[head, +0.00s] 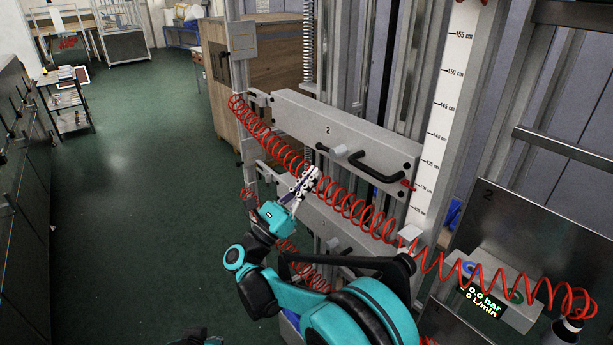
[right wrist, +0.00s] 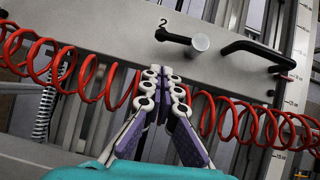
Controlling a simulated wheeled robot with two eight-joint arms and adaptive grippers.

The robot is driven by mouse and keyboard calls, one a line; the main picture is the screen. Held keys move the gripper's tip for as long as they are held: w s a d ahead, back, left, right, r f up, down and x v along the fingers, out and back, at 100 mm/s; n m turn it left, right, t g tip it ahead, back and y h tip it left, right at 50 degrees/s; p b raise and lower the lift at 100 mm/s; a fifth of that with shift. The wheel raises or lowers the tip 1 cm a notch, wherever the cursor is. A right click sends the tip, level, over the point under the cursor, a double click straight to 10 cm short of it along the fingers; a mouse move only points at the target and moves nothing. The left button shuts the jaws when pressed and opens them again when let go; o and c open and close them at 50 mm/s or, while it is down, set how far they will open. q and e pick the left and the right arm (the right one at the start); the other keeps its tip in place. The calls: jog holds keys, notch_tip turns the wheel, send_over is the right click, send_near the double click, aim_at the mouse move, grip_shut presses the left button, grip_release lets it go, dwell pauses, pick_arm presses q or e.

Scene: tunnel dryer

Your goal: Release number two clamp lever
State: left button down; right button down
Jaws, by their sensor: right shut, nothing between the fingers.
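The number two clamp bar (head: 290,112) is a grey plate marked "2" on the upright frame. A short black lever (right wrist: 172,37) with a round silver hub (right wrist: 200,42) sits on its face; the hub also shows in the head view (head: 340,152). A black bent handle (head: 376,168) is right of the hub. My right gripper (head: 311,175) is shut and empty, in front of the bar's lower edge. In the right wrist view its fingertips (right wrist: 164,76) point up, below and left of the lever, apart from it.
A red coiled hose (head: 345,203) runs across the front of the bars, close behind my right gripper. Another grey bar (head: 335,230) lies below. A height scale (head: 447,100) stands at right, above a pressure display box (head: 485,285). The green floor at left is clear.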

jog(key=b+v, duration=0.3)
jog(key=v, duration=0.6)
jog(key=shift+s+a, duration=0.2)
jog(key=shift+a, duration=0.05)
jog(key=w+d+r+n+t+y, duration=0.1)
jog(key=w+r+n+t+y, duration=0.1)
jog(key=r+n+t+y, duration=0.55)
jog(key=w+d+r+n+t+y, duration=0.1)
jog(key=w+r+n+t+y, duration=0.15)
jog(key=n+y, duration=0.9)
jog(key=s+d+f+n+g, duration=0.6)
jog(key=s+f+n, duration=0.2)
jog(key=s+f, duration=0.1)
jog(key=s+d+f+n+g, duration=0.6)
jog(key=s+f+n, duration=0.3)
jog(key=f, duration=0.3)
jog(key=s+d+f+n+g, duration=0.6)
jog(key=s+d+f+n, duration=0.1)
jog(key=s+f+n, duration=0.1)
notch_tip(320, 180, down, 2)
jog(key=shift+s+f+n+g, duration=0.2)
jog(key=shift+s+n+g, duration=0.1)
jog(key=shift+s+n, duration=0.15)
